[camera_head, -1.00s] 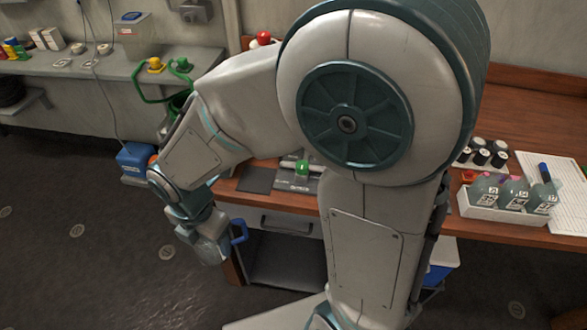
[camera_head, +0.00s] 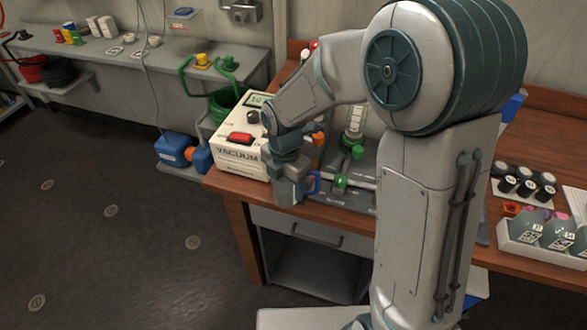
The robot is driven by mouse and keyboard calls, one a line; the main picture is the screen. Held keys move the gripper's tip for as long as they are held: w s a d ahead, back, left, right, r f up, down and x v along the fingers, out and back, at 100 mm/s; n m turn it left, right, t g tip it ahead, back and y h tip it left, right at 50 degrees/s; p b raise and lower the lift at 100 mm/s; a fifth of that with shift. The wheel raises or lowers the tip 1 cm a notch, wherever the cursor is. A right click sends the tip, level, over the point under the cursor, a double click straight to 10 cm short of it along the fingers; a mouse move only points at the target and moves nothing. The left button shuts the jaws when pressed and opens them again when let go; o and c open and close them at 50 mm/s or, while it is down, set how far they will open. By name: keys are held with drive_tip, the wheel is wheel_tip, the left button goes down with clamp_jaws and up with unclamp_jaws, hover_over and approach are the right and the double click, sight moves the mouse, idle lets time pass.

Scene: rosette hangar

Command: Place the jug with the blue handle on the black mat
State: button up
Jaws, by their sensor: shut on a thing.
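My gripper (camera_head: 287,165) is shut on the jug (camera_head: 290,189), a greyish vessel with a blue handle (camera_head: 313,182) on its right side. The jug appears upright, over or near the front edge of the wooden bench; I cannot tell whether it touches anything. The black mat is mostly or wholly hidden behind my gripper and the jug, left of the dark board with the green knob (camera_head: 340,182).
A cream vacuum unit (camera_head: 240,148) stands close left of the jug. A stand with green parts (camera_head: 356,136) rises behind the board. Black-capped vials (camera_head: 525,184) and a white tray of bottles (camera_head: 530,239) are at right.

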drive_tip(key=shift+w+d, duration=0.25)
drive_tip(key=shift+w, duration=0.4)
drive_tip(key=w, duration=0.1)
drive_tip(key=w+d+p, duration=0.1)
drive_tip(key=w, duration=0.1)
drive_tip(key=shift+w+d+f, duration=0.2)
drive_tip(key=shift+w+f, duration=0.05)
drive_tip(key=shift+f, duration=0.5)
drive_tip(key=shift+f, duration=0.1)
drive_tip(key=shift+f, duration=0.15)
drive_tip(key=o, duration=1)
